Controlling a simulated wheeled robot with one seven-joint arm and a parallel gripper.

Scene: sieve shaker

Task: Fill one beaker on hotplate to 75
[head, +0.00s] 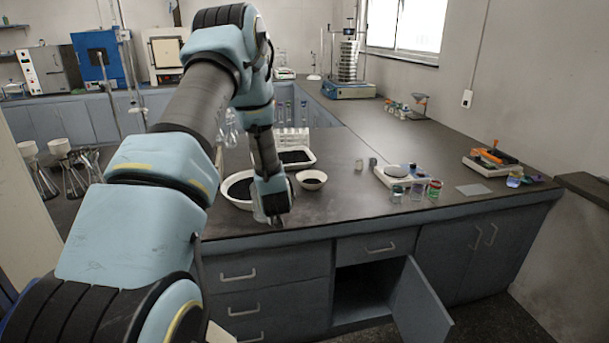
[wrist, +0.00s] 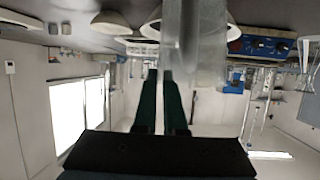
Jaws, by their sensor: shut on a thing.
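My gripper (head: 273,220) is at the counter's front edge, left of the open cupboard; its fingers are mostly hidden by my arm in the head view. In the wrist view, which looks upside down, the two dark fingers (wrist: 159,75) are close together, shut on a clear, greyish glass vessel (wrist: 205,45). I cannot tell whether this is a beaker or what it holds.
A white bowl (head: 312,180) and a large basin of dark material (head: 228,196) are beside my gripper. A tray (head: 308,158) lies behind. An orange-topped device (head: 490,160) stands far right. A cupboard door (head: 420,303) hangs open below the counter.

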